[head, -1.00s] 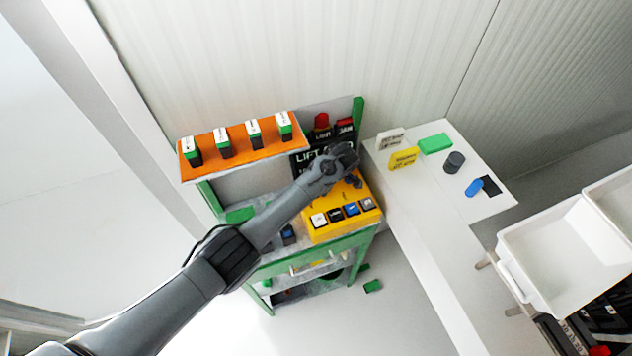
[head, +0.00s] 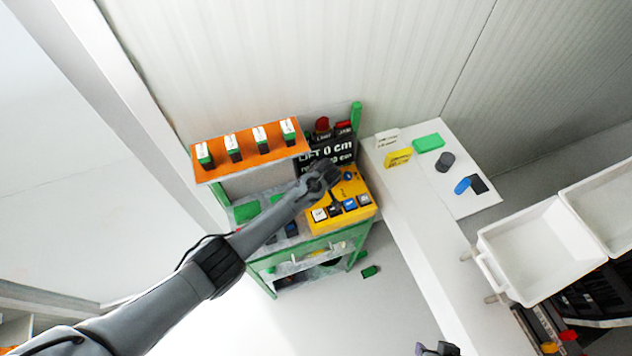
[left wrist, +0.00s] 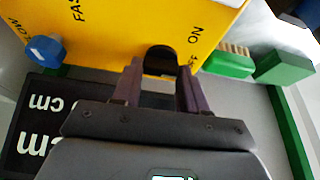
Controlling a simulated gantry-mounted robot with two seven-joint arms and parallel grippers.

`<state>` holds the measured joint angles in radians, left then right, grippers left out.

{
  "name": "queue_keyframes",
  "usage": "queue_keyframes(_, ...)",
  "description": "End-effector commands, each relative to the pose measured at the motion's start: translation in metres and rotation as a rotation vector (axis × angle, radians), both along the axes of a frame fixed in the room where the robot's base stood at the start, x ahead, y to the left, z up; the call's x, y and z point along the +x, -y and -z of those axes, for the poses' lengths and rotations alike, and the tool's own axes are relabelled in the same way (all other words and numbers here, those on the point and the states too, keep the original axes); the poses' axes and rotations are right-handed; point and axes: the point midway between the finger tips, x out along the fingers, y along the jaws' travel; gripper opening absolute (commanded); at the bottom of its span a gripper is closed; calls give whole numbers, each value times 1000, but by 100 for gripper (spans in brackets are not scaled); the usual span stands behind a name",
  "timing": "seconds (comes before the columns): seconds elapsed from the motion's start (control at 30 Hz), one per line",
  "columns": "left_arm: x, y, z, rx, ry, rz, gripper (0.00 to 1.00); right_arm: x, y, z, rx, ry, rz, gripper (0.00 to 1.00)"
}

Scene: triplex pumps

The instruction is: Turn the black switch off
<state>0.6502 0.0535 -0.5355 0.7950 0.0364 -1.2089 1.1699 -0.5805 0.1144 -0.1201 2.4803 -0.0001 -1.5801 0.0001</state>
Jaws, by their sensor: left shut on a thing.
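The black switch (left wrist: 160,59) sits on the yellow control box (left wrist: 110,28), beside the "ON" lettering; the other label next to it is partly covered. It shows between the fingers of my left gripper (left wrist: 157,88), which is shut on it. In the head view my left gripper (head: 332,188) is over the upper left part of the yellow box (head: 361,190) and hides the switch there. A small dark part at the bottom edge appears to be my right gripper (head: 436,349); it is cut off and its jaw state is unclear.
A black display (head: 338,150) reading "LIFT 0 cm" stands behind the box. An orange shelf (head: 217,174) is at left. A white table (head: 415,215) and white bins (head: 533,240) are at right.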

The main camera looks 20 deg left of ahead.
Motion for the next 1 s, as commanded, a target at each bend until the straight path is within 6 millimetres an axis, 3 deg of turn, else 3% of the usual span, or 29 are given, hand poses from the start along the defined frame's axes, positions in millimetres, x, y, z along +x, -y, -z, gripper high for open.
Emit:
queue_keyframes(0.6,0,1,-1,0,0,51,12,0,2,-4,-8,0,-6,43)
queue_keyframes(0.63,0,1,-1,0,0,51,44,0,2,-4,-9,0,-5,43)
queue_keyframes(0.7,0,1,-1,-1,1,50,53,0,2,-4,-11,0,-6,43)
queue_keyframes(1.0,0,0,-1,0,0,49,53,0,2,-4,-9,0,-6,43)
